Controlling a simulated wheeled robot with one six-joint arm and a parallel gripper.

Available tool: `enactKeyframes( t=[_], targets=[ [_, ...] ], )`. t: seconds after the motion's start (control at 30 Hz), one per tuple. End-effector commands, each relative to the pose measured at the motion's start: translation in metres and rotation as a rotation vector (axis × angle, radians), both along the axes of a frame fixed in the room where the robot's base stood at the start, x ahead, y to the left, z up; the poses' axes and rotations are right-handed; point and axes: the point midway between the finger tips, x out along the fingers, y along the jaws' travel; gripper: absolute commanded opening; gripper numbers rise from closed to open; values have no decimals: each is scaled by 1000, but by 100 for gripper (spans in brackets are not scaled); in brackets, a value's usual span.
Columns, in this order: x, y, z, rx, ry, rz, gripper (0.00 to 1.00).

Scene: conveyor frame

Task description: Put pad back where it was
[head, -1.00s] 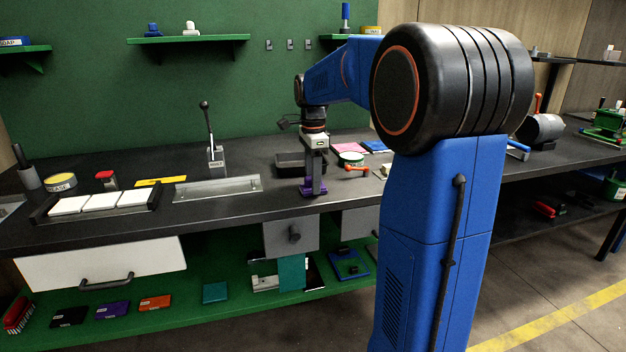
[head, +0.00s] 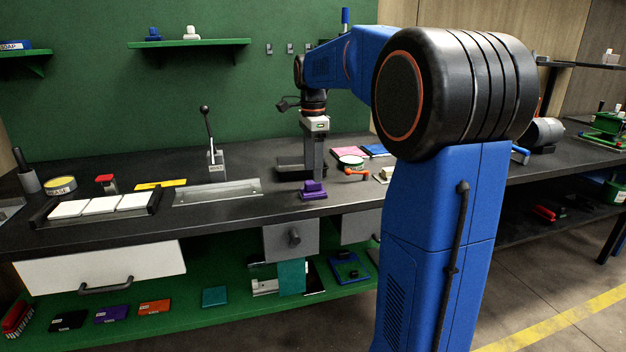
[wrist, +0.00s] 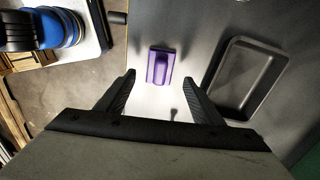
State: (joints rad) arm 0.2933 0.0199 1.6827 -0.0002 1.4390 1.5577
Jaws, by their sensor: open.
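A purple pad with a raised grip (head: 313,190) sits on the dark bench top close to its front edge. It also shows in the wrist view (wrist: 160,66), lying flat, just beyond and between my fingertips. My gripper (head: 314,176) points down above and slightly behind the pad. In the wrist view my gripper (wrist: 159,82) has its fingers spread wide with nothing between them, apart from the pad.
A dark tray (wrist: 246,80) lies right of the pad in the wrist view. A round tin (head: 350,162) and an orange-handled tool (head: 357,172) stand to the right in the head view. A metal plate (head: 218,192) and a lever (head: 212,150) are left.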

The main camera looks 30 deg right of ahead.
Motion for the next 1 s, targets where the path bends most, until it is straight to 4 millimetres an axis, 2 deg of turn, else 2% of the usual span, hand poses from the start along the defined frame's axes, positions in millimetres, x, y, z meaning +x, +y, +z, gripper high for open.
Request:
enactKeyframes(
  t=[0.1,0.3,0.5,0.7,0.87,1.0],
  targets=[
    [1,0,24,-1,-3,0,61],
    [1,0,52,0,-1,0,61],
    [0,0,64,0,0,0,61],
    [-3,3,65,-1,-4,15,61],
    [-26,22,61,-12,-33,151,61],
    [-63,50,49,-34,-76,370,61]
  ],
)
